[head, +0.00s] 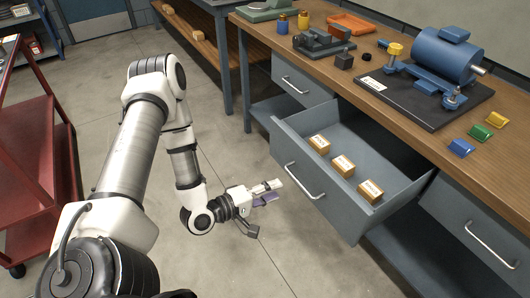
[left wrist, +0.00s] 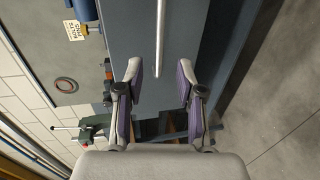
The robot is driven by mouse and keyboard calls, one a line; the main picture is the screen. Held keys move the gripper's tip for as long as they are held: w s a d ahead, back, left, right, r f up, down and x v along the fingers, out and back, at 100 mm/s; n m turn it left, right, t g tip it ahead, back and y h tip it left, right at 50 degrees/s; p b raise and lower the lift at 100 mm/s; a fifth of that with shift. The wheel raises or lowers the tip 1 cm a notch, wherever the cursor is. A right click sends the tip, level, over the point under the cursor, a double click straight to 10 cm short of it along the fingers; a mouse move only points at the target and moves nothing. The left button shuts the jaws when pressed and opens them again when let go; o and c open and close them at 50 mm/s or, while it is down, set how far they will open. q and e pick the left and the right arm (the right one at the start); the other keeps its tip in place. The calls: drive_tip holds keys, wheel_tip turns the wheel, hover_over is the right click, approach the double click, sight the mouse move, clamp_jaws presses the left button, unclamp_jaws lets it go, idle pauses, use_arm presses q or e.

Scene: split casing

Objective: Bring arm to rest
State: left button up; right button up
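My left arm comes in from the left in the head view. Its gripper (head: 272,192) is in the air left of the open drawer (head: 345,205), apart from the drawer's handle (head: 303,181). In the left wrist view my left gripper (left wrist: 160,78) has its two purple-padded fingers spread, with nothing between them. A grey drawer front and a long metal handle (left wrist: 160,38) show beyond the fingers. My right arm and gripper are not in view.
The open drawer holds three small labelled boxes (head: 343,165). The wooden workbench (head: 400,105) above carries a blue motor (head: 444,58) on a black plate. A red cart (head: 35,165) stands at the left. The floor (head: 235,265) around my gripper is clear.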

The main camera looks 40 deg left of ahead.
use_arm(q)
drive_tip(key=v, duration=0.2)
drive_tip(key=shift+s, duration=0.3)
drive_tip(key=s+d+f+m+g+h+p, duration=0.1)
drive_tip(key=d+f+m+g+p, duration=0.15)
drive_tip(key=d, duration=0.35)
drive_tip(key=s+d+f+m+g+p, duration=0.1)
drive_tip(key=s+d+m+g, duration=0.15)
drive_tip(key=d+g, duration=0.2)
drive_tip(key=s+a+f+m+g+y, duration=0.2)
drive_tip(key=s+f+m+g+y, duration=0.1)
drive_tip(key=s, duration=0.3)
drive_tip(key=s+a+f+m+g+y, duration=0.2)
drive_tip(key=s+f+m+g+y, duration=0.1)
drive_tip(key=s, duration=0.4)
drive_tip(key=f+m+g, duration=0.1)
drive_tip(key=m, duration=0.1)
drive_tip(key=shift+s+m+g+p, duration=0.3)
drive_tip(key=shift+p, duration=0.05)
